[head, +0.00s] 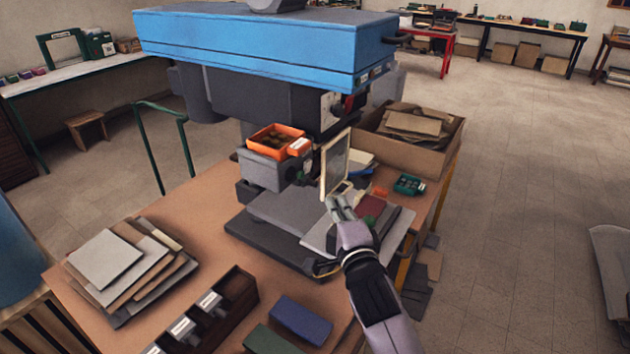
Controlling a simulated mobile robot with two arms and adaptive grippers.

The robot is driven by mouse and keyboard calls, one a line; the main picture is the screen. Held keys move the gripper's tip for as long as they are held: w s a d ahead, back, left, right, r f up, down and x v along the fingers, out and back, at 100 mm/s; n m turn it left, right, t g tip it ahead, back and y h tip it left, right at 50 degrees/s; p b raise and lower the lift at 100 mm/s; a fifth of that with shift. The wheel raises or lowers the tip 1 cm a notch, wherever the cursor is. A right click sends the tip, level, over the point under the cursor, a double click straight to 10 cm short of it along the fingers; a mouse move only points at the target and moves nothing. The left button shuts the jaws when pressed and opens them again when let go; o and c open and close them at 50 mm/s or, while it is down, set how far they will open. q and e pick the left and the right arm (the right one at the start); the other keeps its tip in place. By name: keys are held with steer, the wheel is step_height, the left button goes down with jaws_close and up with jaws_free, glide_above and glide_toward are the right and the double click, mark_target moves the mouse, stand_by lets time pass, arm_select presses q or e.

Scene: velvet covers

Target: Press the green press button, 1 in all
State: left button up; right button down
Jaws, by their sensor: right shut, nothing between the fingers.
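The press (265,45) has a blue top over a dark body and stands on the brown table. I cannot clearly make out a green button on it. A grey box (262,172) with dark knobs on its side sits at its front, below an orange tray. My right gripper (336,203) is shut and empty. Its fingertips point up, just below the lower edge of a pale-framed clear guard (335,165). I cannot tell whether they touch it. My left gripper is out of view.
An open cardboard box (440,145) stands behind the guard, with a small green case (408,184) in front of it. Stacked sheets (105,262), a dark divided tray (240,290) and a blue block (301,319) lie on the table's near side. Open floor is at right.

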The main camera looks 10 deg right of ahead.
mark_target(301, 175)
arm_select(q)
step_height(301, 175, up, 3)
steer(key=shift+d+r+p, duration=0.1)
steer(key=shift+p, duration=1.15)
arm_select(e)
steer(key=w+a, duration=0.2)
steer(key=w, duration=0.6)
steer(key=shift+w+a, duration=0.35)
steer(key=shift+a, duration=0.05)
